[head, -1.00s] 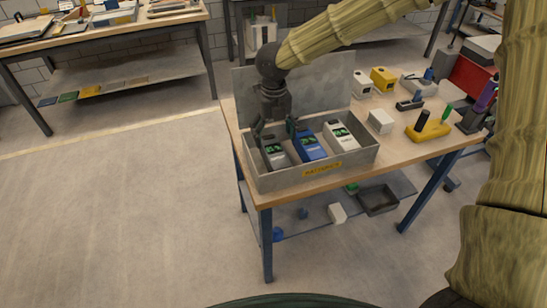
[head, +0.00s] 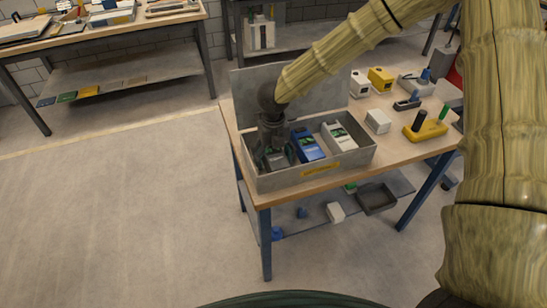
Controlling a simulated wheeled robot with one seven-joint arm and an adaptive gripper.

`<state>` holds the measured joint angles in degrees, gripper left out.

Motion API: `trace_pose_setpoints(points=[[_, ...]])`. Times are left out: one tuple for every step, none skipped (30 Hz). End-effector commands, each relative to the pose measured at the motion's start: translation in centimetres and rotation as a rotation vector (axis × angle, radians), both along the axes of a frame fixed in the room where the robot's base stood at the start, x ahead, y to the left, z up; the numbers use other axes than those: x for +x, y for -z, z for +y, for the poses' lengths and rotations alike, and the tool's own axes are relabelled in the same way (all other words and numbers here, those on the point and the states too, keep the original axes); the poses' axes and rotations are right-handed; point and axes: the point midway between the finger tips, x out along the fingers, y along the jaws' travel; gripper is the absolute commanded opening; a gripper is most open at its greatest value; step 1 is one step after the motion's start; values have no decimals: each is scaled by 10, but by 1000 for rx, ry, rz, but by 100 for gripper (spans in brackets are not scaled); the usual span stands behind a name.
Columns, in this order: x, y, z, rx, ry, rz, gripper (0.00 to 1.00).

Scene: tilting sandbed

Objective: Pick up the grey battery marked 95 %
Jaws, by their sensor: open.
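A grey box (head: 345,158) with a yellow label stands on the wooden-topped table and holds three batteries in a row. A grey battery (head: 277,160) with a green display lies at the left end, partly hidden by my gripper. A blue battery (head: 309,148) is in the middle and a whitish-grey battery (head: 341,139) is at the right. The displays are too small to read. My gripper (head: 274,158) is open, pointing down inside the box at the left battery. Its fingers are around or just above that battery; I cannot tell if they touch it.
A grey upright panel (head: 318,86) stands behind the box. White blocks (head: 378,121), a yellow block (head: 381,78) and a yellow holder (head: 425,128) stand to the right on the table (head: 400,153). A shelf with a dark tray (head: 376,198) is below.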

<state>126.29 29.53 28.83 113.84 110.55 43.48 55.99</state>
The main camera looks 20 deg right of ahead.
Motion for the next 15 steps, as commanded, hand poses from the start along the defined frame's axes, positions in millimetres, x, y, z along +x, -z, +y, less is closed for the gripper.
trace_pose_setpoints(points=[[0,0,0,0,0,0,79],[0,0,0,0,0,0,79],[0,0,0,0,0,0,71],[0,0,0,0,0,0,66],[0,0,0,0,0,0,60],[0,0,0,0,0,0,53],[0,0,0,0,0,0,48],[0,0,0,0,0,0,42],[0,0,0,0,0,0,35],[0,0,0,0,0,0,29],[0,0,0,0,0,1,24],[0,0,0,0,0,1,17],[0,0,0,0,0,1,11],[0,0,0,0,0,1,6],[0,0,0,0,0,1,0]])
